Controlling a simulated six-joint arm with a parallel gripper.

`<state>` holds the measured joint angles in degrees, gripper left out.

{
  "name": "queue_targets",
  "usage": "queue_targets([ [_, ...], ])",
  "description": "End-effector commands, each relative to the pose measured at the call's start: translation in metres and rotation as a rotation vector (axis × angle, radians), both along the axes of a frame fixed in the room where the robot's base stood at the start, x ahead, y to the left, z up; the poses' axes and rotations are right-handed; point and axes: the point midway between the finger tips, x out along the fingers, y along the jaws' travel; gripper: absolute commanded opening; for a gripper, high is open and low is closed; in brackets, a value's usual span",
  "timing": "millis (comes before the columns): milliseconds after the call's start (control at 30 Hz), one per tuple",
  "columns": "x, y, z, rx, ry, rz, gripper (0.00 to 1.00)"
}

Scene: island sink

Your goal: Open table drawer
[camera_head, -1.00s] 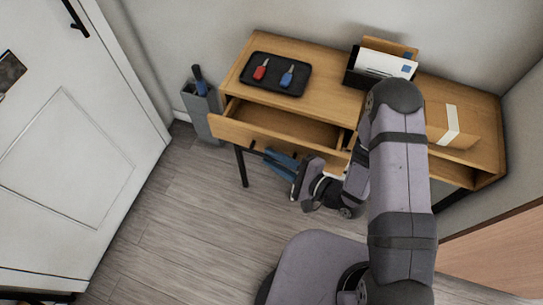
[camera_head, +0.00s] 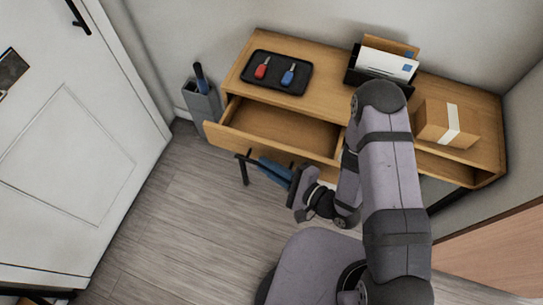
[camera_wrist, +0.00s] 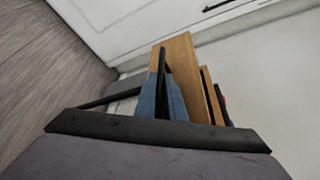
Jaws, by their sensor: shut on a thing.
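The wooden table (camera_head: 330,90) stands against the wall, and its left drawer (camera_head: 285,127) is open, showing an empty interior. The drawer front (camera_head: 255,143) has a dark bar handle (camera_head: 243,157) on its outer face, partly hidden by my gripper. My gripper (camera_head: 274,169) has blue fingers and is shut on this handle, just in front of the drawer. In the wrist view, the blue fingers (camera_wrist: 161,98) flank the black handle (camera_wrist: 163,62), with the wooden drawer front (camera_wrist: 184,72) beside it.
On the table are a black tray (camera_head: 275,88) with red and blue key-like items, a letter holder (camera_head: 352,77) with envelopes, and a cardboard box (camera_head: 433,117). A grey bin (camera_head: 203,104) stands left of the table. The floor (camera_head: 185,195) in front is clear.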

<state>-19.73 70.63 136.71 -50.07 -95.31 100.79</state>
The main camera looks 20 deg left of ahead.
Motion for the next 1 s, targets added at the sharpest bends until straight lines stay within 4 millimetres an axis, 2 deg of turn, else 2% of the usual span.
queue_targets([
  [267,-0.002,-0.001,-0.002,-0.005,-0.002,-0.001,0.0],
  [300,-0.002,-0.001,-0.002,-0.006,-0.002,-0.002,0.14],
  [333,-0.002,-0.001,-0.002,-0.006,-0.002,-0.002,0.17],
  [733,-0.002,-0.003,0.0,-0.004,-0.001,-0.002,0.17],
  [1000,-0.008,-0.023,0.005,-0.005,0.001,-0.007,0.17],
])
